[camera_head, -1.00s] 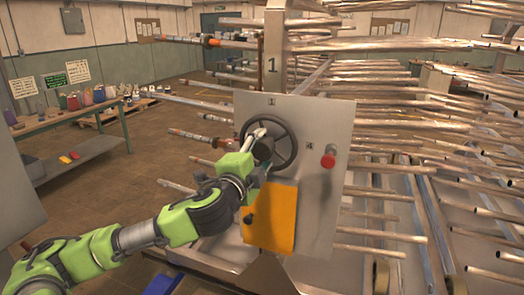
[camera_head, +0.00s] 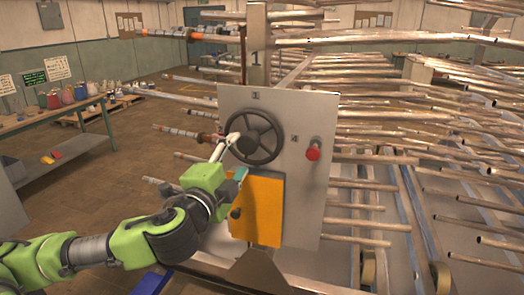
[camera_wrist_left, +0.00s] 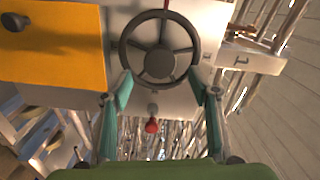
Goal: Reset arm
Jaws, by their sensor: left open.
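My left gripper (camera_head: 235,157) is in front of the grey panel (camera_head: 305,200), at the lower left of the dark handwheel (camera_head: 265,140). In the left wrist view my left gripper (camera_wrist_left: 160,86) is open, with its two teal fingers apart and nothing between them. The handwheel (camera_wrist_left: 160,62) shows ahead between and beyond the fingertips, and the fingers look clear of its rim. My green and grey left arm comes in from the lower left of the head view. My right gripper is not in view.
Racks of long metal pipes (camera_head: 420,130) fill the right side. A workbench (camera_head: 50,118) with containers stands far left. Floor between is open.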

